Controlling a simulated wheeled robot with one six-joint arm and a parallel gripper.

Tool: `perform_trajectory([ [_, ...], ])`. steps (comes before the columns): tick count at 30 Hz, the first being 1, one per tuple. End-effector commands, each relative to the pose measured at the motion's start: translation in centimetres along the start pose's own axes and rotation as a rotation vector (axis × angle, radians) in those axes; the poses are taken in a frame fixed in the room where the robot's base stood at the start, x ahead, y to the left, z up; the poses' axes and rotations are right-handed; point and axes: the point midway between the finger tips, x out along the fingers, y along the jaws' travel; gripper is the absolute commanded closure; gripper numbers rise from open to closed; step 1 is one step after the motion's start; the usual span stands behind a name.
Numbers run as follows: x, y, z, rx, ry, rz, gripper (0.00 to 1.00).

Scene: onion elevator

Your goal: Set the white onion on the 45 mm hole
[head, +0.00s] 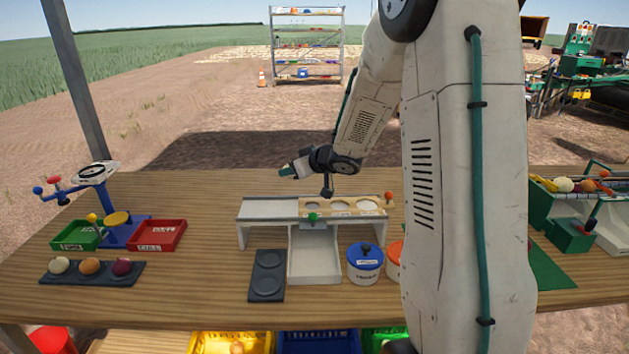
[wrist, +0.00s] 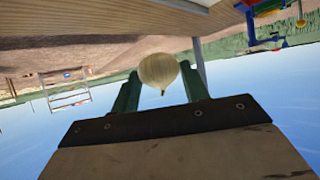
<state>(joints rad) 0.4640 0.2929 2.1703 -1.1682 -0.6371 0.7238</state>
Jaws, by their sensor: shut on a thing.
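My gripper (head: 288,171) hangs above the back edge of the table, up and left of the holes, with the arm reaching from the right. In the wrist view, its green fingers (wrist: 157,75) are shut on a pale cream-white onion (wrist: 158,68), with a small stem pointing at the palm. In the head view I cannot make out this onion. The sizing stand (head: 270,208) has a tan panel with three round holes: left (head: 311,207), middle (head: 341,206) and right (head: 368,206). I cannot read their sizes. The holes look empty.
A white chute (head: 315,262) runs down under the holes. A dark two-ring plate (head: 267,276) and a blue-lidded pot (head: 365,263) stand in front. At left are a dark tray (head: 50,279) with three onions, a blue scale (head: 118,228), a green bin (head: 76,236) and a red bin (head: 158,235).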

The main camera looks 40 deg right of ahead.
Motion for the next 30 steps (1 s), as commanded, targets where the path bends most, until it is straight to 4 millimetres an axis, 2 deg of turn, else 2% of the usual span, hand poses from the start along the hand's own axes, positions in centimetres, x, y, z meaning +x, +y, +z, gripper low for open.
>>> perform_trajectory([
  [1,-1.8,0.8,1.3,-0.008,-0.001,-0.019,0.78],
  [3,-3.5,1.2,2.7,-0.026,-0.001,-0.051,0.78],
  [6,-5.2,1.3,4.0,-0.044,0.000,-0.081,0.78],
  [9,-5.8,1.2,4.7,-0.054,0.000,-0.096,0.78],
  [14,-5.6,1.1,5.5,-0.056,0.000,-0.102,0.78],
  [30,-3.2,1.1,9.7,-0.056,-0.001,-0.103,0.78],
])
